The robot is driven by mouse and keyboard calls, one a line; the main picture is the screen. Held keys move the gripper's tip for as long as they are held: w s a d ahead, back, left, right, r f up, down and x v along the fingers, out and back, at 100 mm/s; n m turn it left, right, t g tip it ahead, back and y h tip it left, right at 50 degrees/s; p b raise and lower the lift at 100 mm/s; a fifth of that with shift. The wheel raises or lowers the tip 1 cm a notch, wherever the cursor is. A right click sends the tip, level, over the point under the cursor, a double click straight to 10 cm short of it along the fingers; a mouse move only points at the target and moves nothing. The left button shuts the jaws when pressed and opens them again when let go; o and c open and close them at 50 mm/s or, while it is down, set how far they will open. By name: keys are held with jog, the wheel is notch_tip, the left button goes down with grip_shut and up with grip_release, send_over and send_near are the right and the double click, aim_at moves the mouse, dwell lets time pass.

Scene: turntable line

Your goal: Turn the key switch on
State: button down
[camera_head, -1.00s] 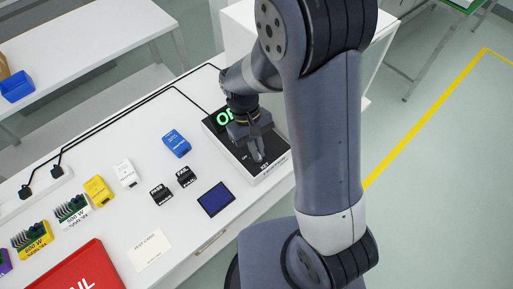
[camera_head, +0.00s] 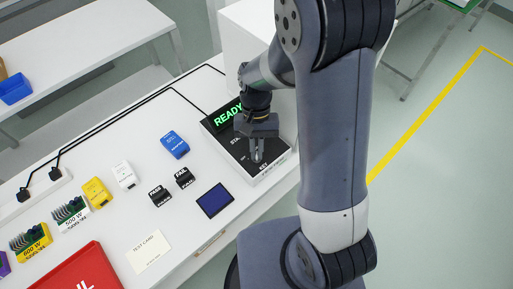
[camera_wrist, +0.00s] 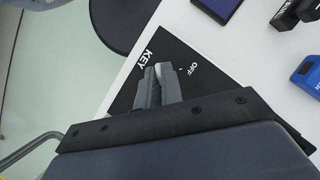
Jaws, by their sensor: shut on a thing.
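The key switch is on the black top of a white control box (camera_head: 276,172), near the word KEY. In the wrist view the black panel (camera_wrist: 182,54) shows the labels KEY and OFF. My gripper (camera_head: 257,158) is over the panel in the head view, pointing down. In the wrist view my gripper (camera_wrist: 157,72) is shut on the key, and a small pale bit of it shows between the fingertips. The rest of the key is hidden by the fingers. The green display (camera_head: 228,114) on the box reads READY.
A blue box (camera_head: 175,144), a white box (camera_head: 124,174), two black FAIR-like labelled blocks (camera_head: 184,178), and a dark blue square (camera_head: 215,200) lie left of the control box. A red tray (camera_head: 75,272) is at front left. A white block (camera_head: 250,45) stands behind.

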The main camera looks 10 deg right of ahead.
dwell(0.3)
jog(key=c, duration=1.6)
grip_release()
jog(key=shift+o, duration=0.2)
jog(key=shift+r, duration=0.1)
jog(key=v, duration=1)
jog(key=shift+r, duration=0.3)
jog(key=shift+w+d, duration=0.1)
jog(key=x, duration=1.1)
jog(key=shift+w, duration=0.1)
